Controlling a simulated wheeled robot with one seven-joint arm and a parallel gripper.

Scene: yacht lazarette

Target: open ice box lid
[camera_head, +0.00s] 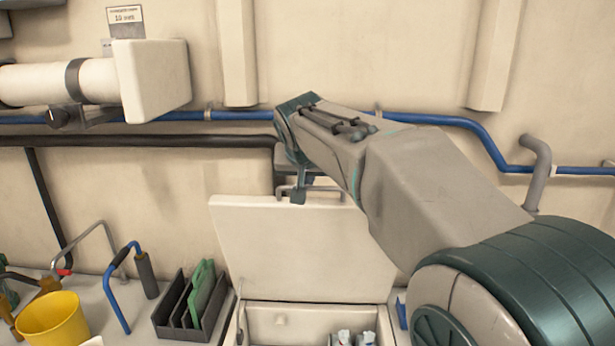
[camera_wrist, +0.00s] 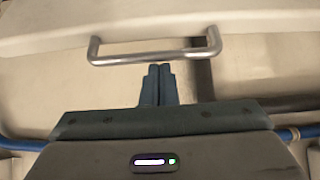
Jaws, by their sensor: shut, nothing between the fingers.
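The ice box lid (camera_head: 300,245) is a pale cream panel standing raised, nearly upright, behind the open ice box (camera_head: 258,322) in the head view. Inside the box, a few small pale items (camera_head: 352,338) show at the bottom edge. The lid's metal bar handle (camera_head: 325,190) is at its top edge; it spans the upper middle of the wrist view (camera_wrist: 155,56). My gripper (camera_head: 298,197) is at the handle in the head view. In the wrist view, its two fingers (camera_wrist: 158,70) are together and empty, their tips just below the handle bar, with no grip around it.
A blue pipe (camera_head: 240,115) and a dark pipe (camera_head: 130,141) run along the wall behind. Left of the box stand a divided dark rack (camera_head: 170,318) with green items, a blue-framed tool (camera_head: 112,295) and a yellow bucket (camera_head: 50,320).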

